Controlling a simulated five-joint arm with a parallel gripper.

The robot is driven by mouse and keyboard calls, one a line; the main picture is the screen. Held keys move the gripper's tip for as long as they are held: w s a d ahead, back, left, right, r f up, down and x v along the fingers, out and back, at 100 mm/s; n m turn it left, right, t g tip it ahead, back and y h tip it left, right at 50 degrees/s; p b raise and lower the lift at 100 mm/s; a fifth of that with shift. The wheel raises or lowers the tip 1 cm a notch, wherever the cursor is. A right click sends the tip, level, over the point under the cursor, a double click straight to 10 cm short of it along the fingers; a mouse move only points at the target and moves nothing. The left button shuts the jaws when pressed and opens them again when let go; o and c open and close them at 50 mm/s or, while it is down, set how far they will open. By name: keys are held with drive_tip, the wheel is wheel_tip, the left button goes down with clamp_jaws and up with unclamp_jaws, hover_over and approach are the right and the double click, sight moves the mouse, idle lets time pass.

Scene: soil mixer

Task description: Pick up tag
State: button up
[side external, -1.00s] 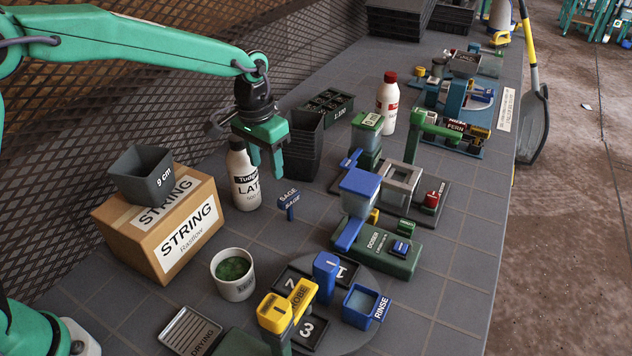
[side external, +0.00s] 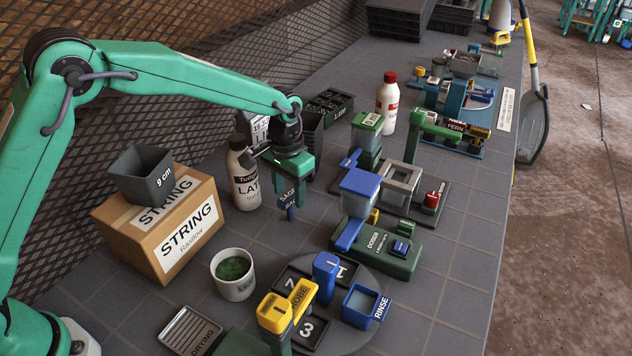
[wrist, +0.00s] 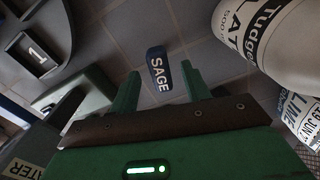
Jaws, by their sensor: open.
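The blue SAGE tag (side external: 286,203) stands upright on the grey tiled bench, in front of the white bottle in the side view. In the wrist view the tag (wrist: 158,72) shows its white lettering between and slightly beyond my fingertips. My gripper (side external: 290,184) is directly over the tag and points down. Its two green fingers (wrist: 160,76) are apart, with a gap on each side of the tag. The fingers hide the upper part of the tag in the side view, and I cannot tell whether they touch it.
The white bottle (side external: 243,180) stands close to my gripper on the left. The STRING box (side external: 160,225) with a grey pot (side external: 143,173) is further left. The green doser (side external: 376,248) and its blue hopper (side external: 360,192) are to the right. Bare tiles lie in front of the tag.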

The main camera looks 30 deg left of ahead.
sight(290, 220)
drive_tip(key=shift+f, duration=0.2)
drive_tip(key=shift+f, duration=2.5)
drive_tip(key=shift+c, duration=0.5)
clamp_jaws()
